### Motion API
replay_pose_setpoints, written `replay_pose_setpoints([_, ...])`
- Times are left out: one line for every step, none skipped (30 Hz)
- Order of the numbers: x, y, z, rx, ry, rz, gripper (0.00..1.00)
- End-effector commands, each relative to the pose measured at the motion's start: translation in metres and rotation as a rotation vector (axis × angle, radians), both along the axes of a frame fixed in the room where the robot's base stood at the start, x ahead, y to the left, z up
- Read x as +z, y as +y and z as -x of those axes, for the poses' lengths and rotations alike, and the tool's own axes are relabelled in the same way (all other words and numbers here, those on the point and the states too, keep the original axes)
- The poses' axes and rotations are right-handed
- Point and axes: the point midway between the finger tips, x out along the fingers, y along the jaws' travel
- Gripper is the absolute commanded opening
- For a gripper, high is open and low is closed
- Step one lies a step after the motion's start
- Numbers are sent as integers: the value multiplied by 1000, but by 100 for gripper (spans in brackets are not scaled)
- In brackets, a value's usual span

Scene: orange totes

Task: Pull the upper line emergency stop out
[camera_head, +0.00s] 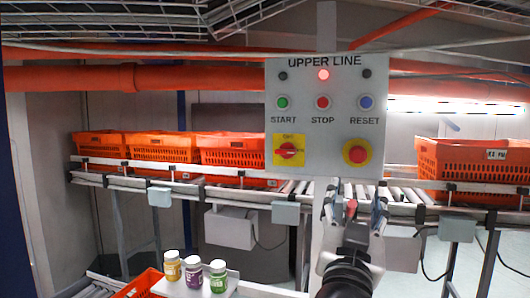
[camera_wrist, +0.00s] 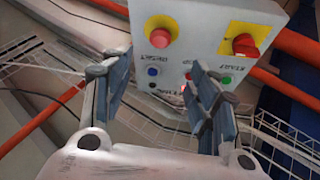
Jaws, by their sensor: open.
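The grey UPPER LINE control panel (camera_head: 308,128) stands on a post in the middle of the head view. Its emergency stop (camera_head: 357,153) is a red mushroom button on a yellow ring at the panel's lower right. My gripper (camera_head: 356,207) is open, below the panel and under the emergency stop in the head view. In the wrist view the panel is turned over, and the emergency stop (camera_wrist: 160,33) shows beyond the open fingers of my gripper (camera_wrist: 161,68). The fingers appear apart from the button.
A red rotary switch (camera_head: 289,151) on a yellow plate sits left of the emergency stop. START (camera_head: 283,102), STOP (camera_head: 322,102) and RESET (camera_head: 365,102) buttons are above; a red lamp (camera_head: 323,75) is lit. Orange totes (camera_head: 164,148) stand on the conveyor behind. Jars (camera_head: 194,271) stand lower left.

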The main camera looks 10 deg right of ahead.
Motion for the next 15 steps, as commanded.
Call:
replay_pose_setpoints([5,-7,-8,-6,2,-1,55])
replay_pose_setpoints([8,-10,-14,-5,1,1,55])
replay_pose_setpoints([11,-14,-21,-6,2,0,55])
replay_pose_setpoints([14,-17,-26,-5,1,1,55])
replay_pose_setpoints([16,-21,-31,-5,3,1,55])
replay_pose_setpoints([20,-25,-38,-3,1,-1,55])
replay_pose_setpoints([22,-28,-44,-4,3,0,55])
replay_pose_setpoints([25,-31,-49,-4,2,1,55])
replay_pose_setpoints([28,-36,-56,-3,1,-1,55])
replay_pose_setpoints([31,-39,-61,-2,2,0,55])
replay_pose_setpoints([34,-42,-66,-2,2,0,55])
replay_pose_setpoints([37,-46,-73,-2,3,0,55])
replay_pose_setpoints([39,-49,-78,-2,1,0,55])
replay_pose_setpoints([42,-52,-83,-2,1,0,55])
replay_pose_setpoints([44,-55,-89,-1,1,0,55])
